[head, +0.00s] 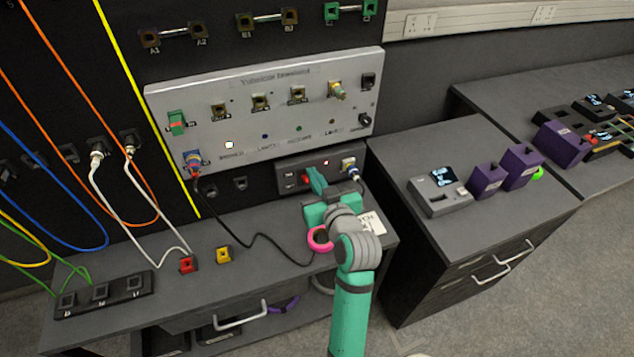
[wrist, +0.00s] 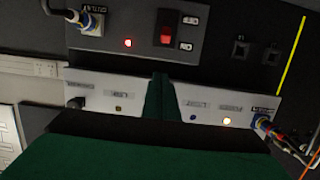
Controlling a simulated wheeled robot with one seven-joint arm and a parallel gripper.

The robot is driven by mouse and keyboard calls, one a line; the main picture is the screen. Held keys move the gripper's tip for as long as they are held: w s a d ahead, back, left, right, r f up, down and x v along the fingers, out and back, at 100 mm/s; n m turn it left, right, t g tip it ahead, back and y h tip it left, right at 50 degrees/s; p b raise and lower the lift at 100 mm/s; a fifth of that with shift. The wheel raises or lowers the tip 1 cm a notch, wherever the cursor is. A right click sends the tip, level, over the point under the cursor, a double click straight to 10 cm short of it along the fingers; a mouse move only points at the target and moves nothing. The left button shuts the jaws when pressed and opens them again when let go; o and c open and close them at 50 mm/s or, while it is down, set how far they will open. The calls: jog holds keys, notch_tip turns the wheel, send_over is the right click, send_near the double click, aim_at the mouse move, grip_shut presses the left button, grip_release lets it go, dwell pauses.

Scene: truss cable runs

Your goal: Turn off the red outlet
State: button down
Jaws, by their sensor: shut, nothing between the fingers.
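A dark outlet box (head: 345,159) stands on the desk against the panel. It has a red rocker switch (head: 305,177) at its left, a lit red light (head: 325,163), and a plug (head: 348,164) in its socket. In the wrist view the picture is upside down, and the red switch (wrist: 167,32) sits beside two small white labels, with the lit red light (wrist: 128,43) near it. My green gripper (head: 315,178) is shut and empty, close in front of the red switch. Whether it touches the switch cannot be told.
A black cable (head: 248,243) runs along the desk from a blue plug (head: 193,160). A pink ring (head: 319,238) is beside my wrist.

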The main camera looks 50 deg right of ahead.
aim_at(306, 178)
jog(key=x, duration=0.5)
jog(key=shift+w+d, duration=0.2)
jog(key=shift+w, duration=0.15)
jog(key=f, duration=0.1)
jog(key=s+f, duration=0.1)
jog(key=shift+a+f, duration=0.25)
jog(key=shift+s+a+f, duration=0.2)
jog(key=shift+s+f, duration=0.05)
jog(key=shift+f, duration=0.3)
jog(key=shift+f, duration=0.1)
